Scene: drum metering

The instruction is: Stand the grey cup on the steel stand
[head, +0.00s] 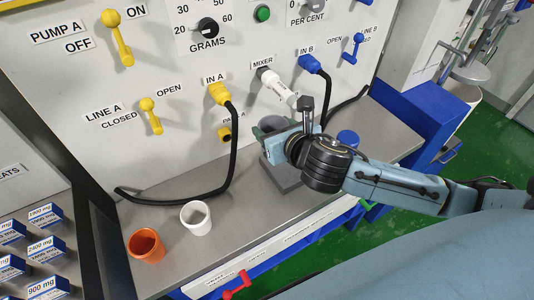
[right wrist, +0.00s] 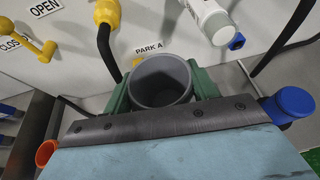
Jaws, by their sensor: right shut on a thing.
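The grey cup (right wrist: 160,82) is upright between the green fingers of my right gripper (right wrist: 162,90), with its open mouth facing the camera. In the head view my right gripper (head: 277,132) is shut on the cup, whose grey rim (head: 268,124) shows below the white mixer nozzle (head: 278,87). A grey block that looks like the steel stand (head: 284,178) is on the bench just below the gripper, partly hidden by it. I cannot tell whether the cup's base touches it. My left gripper is not in view.
A white cup (head: 196,218) and an orange cup (head: 146,246) stand at the bench's left. A blue round thing (head: 347,139) is right of my gripper. Black hoses run from the yellow IN A plug (head: 218,93) and blue IN B plug (head: 309,64).

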